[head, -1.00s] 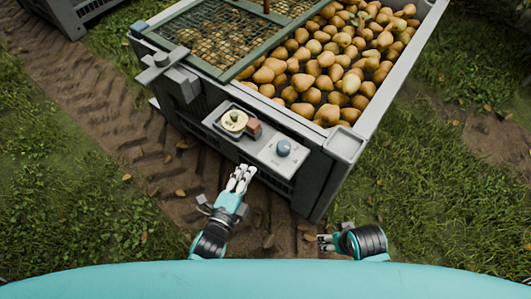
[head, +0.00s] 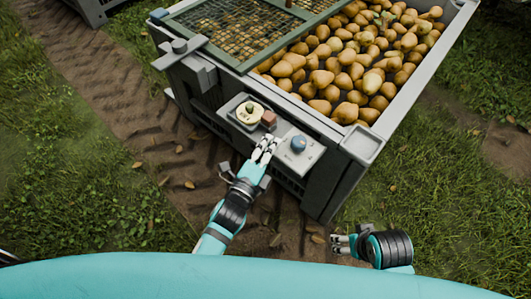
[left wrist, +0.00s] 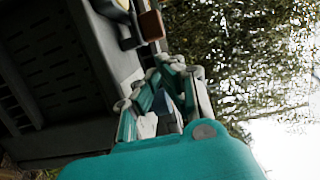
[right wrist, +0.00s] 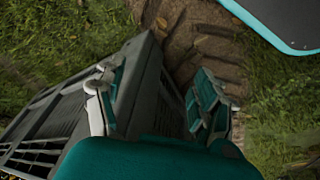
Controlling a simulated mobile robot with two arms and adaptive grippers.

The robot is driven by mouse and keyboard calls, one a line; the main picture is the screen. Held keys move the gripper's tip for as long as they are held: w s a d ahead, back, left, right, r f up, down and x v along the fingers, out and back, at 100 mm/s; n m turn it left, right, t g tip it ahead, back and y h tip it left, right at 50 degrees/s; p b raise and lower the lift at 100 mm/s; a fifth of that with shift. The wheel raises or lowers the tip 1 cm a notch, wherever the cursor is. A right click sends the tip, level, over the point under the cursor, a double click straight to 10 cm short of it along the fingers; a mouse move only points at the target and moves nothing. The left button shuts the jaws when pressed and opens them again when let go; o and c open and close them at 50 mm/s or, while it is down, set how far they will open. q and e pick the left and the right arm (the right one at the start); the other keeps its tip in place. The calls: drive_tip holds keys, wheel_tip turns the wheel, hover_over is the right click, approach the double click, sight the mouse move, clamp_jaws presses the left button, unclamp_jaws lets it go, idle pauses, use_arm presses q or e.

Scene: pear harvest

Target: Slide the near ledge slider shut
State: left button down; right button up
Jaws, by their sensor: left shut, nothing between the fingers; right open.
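The ledge (head: 275,137) is a grey unit on the near side of the pear crate. It carries a small reddish-brown block (head: 269,118), which I take to be the slider's handle, between a cream dish (head: 249,112) and a pale plate with a blue knob (head: 298,143). My left gripper (head: 269,142) is shut and empty, its fingertips over the ledge's front edge just below the block. In the left wrist view the block (left wrist: 151,25) is just beyond the fingertips (left wrist: 172,72); I cannot tell whether they touch. My right gripper (head: 340,243) is open and empty, low beside the crate's near corner.
The crate (head: 425,75) is full of pears (head: 350,70), partly under a green mesh lid (head: 235,30). A grey cross-shaped bracket (head: 182,52) stands left of the ledge. Another crate (head: 92,8) is at the back left. Muddy ground and grass around are clear.

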sight(270, 126)
use_arm(q)
drive_tip(key=shift+x, duration=2.35)
use_arm(e)
drive_tip(key=shift+v, duration=1.3)
use_arm(q)
drive_tip(key=shift+a, duration=0.1)
use_arm(e)
drive_tip(key=shift+w, duration=0.15)
use_arm(q)
drive_tip(key=shift+w+a, duration=0.9)
drive_tip(key=shift+a, duration=0.3)
use_arm(e)
drive_tip(key=x, duration=0.3)
drive_tip(key=shift+s, duration=0.2)
